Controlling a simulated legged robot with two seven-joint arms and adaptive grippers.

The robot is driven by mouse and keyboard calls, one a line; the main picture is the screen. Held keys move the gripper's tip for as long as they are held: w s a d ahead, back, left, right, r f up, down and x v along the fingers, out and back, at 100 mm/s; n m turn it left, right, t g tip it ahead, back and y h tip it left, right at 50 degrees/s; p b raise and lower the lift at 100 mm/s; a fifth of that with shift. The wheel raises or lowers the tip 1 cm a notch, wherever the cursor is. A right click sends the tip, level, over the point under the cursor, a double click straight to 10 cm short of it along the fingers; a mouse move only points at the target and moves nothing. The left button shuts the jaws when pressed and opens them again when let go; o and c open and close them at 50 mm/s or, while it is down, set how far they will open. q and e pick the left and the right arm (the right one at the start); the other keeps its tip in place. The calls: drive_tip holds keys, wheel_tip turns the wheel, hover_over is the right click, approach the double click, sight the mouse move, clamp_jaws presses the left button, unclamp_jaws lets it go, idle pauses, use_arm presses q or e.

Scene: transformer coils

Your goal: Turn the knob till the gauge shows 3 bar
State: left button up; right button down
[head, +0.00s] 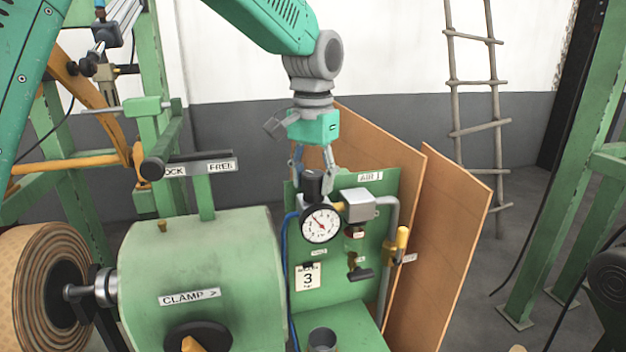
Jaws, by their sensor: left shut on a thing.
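The black knob (312,184) stands on top of the regulator, directly above the round white gauge (320,224). My left gripper (313,180) reaches down from above and is shut on the knob, with its fingers at the knob's sides. A white card (308,277) with a large 3 hangs below the gauge on the green panel (336,287). My right gripper is not in view.
A grey box (358,205), grey pipe and yellow-handled valve (402,239) sit right of the gauge. A green clamp housing (200,275) stands close on the left, beside a coil roll (28,295). Brown boards (455,250) lean behind the panel.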

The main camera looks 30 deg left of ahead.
sight(315, 171)
use_arm(q)
drive_tip(key=shift+w+r, duration=0.1)
drive_tip(key=shift+w, duration=0.1)
drive_tip(key=o, duration=1)
drive_tip(key=shift+o, duration=0.7)
drive_tip(key=shift+w, duration=0.1)
drive_tip(key=shift+w+f, duration=0.1)
drive_tip(key=shift+f, duration=0.1)
drive_tip(key=shift+a+r, duration=0.1)
drive_tip(key=shift+r, duration=0.15)
wheel_tip(315, 171, up, 11)
drive_tip(key=shift+r, duration=0.15)
drive_tip(key=shift+w, duration=0.1)
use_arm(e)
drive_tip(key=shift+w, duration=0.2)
